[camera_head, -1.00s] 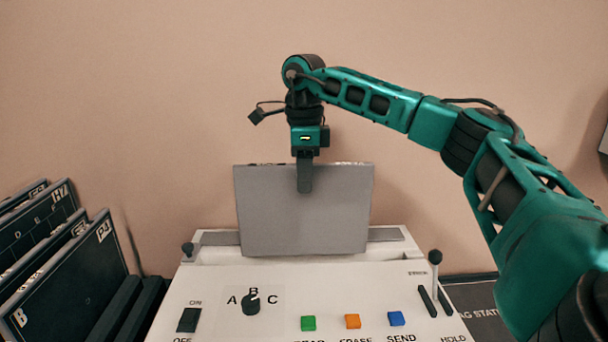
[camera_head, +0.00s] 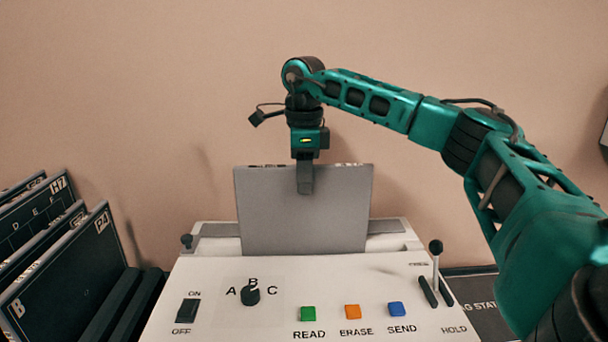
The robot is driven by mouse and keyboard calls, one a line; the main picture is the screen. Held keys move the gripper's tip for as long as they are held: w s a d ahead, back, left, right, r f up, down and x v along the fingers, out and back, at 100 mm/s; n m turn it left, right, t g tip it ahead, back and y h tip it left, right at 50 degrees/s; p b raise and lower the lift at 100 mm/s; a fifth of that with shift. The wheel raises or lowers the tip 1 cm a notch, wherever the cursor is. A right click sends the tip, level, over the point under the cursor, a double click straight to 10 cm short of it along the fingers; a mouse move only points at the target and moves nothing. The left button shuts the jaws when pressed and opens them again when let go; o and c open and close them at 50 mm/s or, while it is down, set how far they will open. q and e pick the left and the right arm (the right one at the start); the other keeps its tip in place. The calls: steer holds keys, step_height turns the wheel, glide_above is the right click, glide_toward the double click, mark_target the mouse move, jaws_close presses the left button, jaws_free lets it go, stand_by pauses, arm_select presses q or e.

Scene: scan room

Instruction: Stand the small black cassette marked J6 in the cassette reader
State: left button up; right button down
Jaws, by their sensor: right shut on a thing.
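My right gripper (camera_head: 305,180) is shut on the top edge of a grey panel-like cassette (camera_head: 300,215). The cassette is upright, with a plain grey face towards me. Its lower edge meets the slot area at the back of the white cassette reader (camera_head: 220,262); I cannot tell how deep it sits. No J6 mark shows on this face, so I cannot tell whether it is the J6 one. My left gripper is not in view.
Several dark marked cassettes, one marked P4 (camera_head: 75,262), lean in a rack at the left. The reader's front has an ON/OFF switch (camera_head: 187,311), an A-B-C knob (camera_head: 250,295), READ (camera_head: 308,314), ERASE (camera_head: 352,312) and SEND (camera_head: 397,309) buttons, and a lever (camera_head: 436,262).

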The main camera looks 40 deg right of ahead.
steer(key=shift+f+b, duration=2.15)
steer(key=shift+f, duration=2.35)
steer(key=c, duration=0.9)
jaws_free()
steer(key=shift+c, duration=0.2)
steer(key=shift+f, duration=0.1)
step_height(320, 180, up, 13)
steer(key=shift+p, duration=0.7)
